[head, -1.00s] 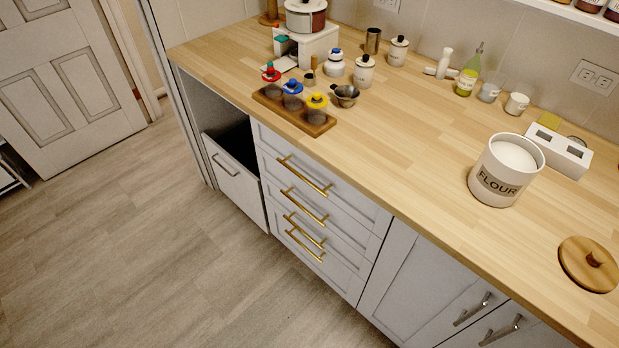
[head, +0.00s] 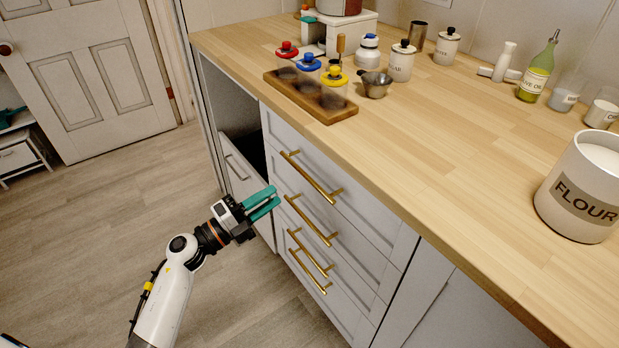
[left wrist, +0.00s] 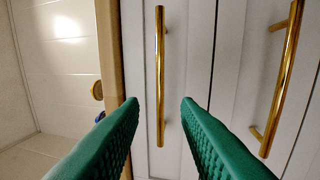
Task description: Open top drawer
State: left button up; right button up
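The top drawer (head: 325,168) is a pale grey front just under the wooden counter, flush with the cabinet. Its gold bar handle (head: 312,178) runs along the front and also shows upright in the left wrist view (left wrist: 160,75). My left gripper (head: 274,198), with teal fingers, is open and empty in front of the drawers. In the left wrist view its fingertips (left wrist: 160,103) lie on either side of the top handle in the picture, apart from it. My right gripper is not in view.
More drawers with gold handles (head: 310,222) sit below. The wooden counter (head: 440,150) overhangs the drawers and holds a jar rack (head: 330,112), canisters and a flour container (head: 583,190). A pulled-out bin front (head: 240,175) stands left of the drawers. The floor in front is clear.

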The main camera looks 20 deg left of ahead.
aim_at(305, 173)
pick_arm(q)
jog(key=x, duration=1)
jog(key=shift+w+d, duration=0.1)
jog(key=shift+d, duration=0.05)
grip_shut()
